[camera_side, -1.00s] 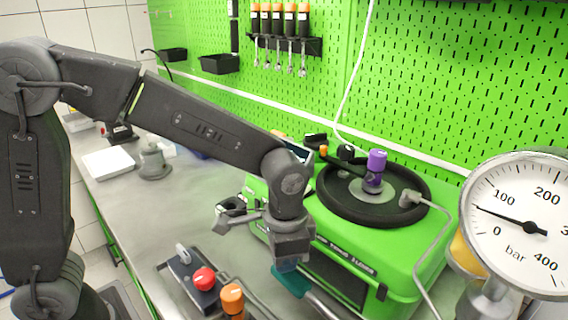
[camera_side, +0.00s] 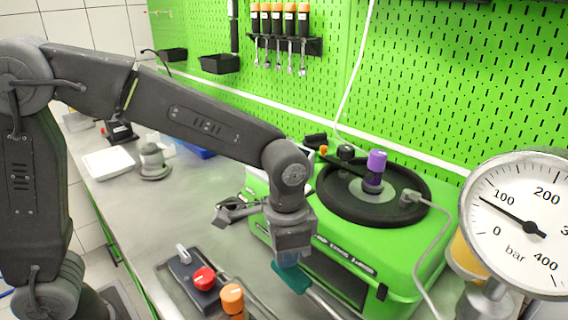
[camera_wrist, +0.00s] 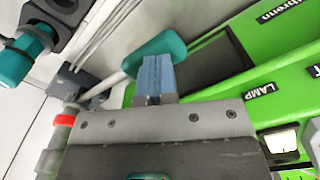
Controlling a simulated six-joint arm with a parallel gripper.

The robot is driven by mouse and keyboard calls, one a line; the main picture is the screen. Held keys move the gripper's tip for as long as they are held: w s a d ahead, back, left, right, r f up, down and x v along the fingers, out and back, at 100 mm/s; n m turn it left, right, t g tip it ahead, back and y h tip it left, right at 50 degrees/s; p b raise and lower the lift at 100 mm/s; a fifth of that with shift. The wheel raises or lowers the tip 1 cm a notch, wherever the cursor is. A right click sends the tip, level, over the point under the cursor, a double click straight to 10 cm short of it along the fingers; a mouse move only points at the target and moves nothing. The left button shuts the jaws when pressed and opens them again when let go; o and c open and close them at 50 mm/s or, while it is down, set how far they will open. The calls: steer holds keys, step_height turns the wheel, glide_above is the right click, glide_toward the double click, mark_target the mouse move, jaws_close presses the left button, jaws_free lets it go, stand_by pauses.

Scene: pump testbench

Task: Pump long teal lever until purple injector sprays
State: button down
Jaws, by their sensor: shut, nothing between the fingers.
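The teal lever handle (camera_side: 292,277) sits at the end of a grey rod in front of the green tester. It also shows in the wrist view (camera_wrist: 150,50). My gripper (camera_side: 290,262) is shut and empty, with its blue fingers (camera_wrist: 155,75) over the teal handle; they look close to or touching it, but I cannot tell which. The purple injector (camera_side: 376,162) stands upright on the black round chamber (camera_side: 345,205), and no spray shows. The pressure gauge (camera_side: 520,225) has its needle a little below the 100 bar mark.
The green tester (camera_side: 390,255) stands right of my gripper. A white tray (camera_side: 108,163) lies on the bench's left side. The bench middle is clear.

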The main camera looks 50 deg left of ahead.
steer(key=shift+d+r, duration=0.15)
steer(key=shift+r, duration=0.75)
steer(key=shift+d+r, duration=0.1)
steer(key=shift+r, duration=0.75)
steer(key=shift+f, duration=0.1)
steer(key=shift+a+f, duration=0.25)
steer(key=shift+f, duration=1.5)
steer(key=shift+a+f, duration=0.2)
steer(key=shift+f, duration=1.5)
steer(key=shift+d+r, duration=0.25)
steer(key=shift+r, duration=1.55)
steer(key=shift+d+r, duration=0.2)
steer(key=shift+r, duration=1.55)
steer(key=shift+r, duration=0.15)
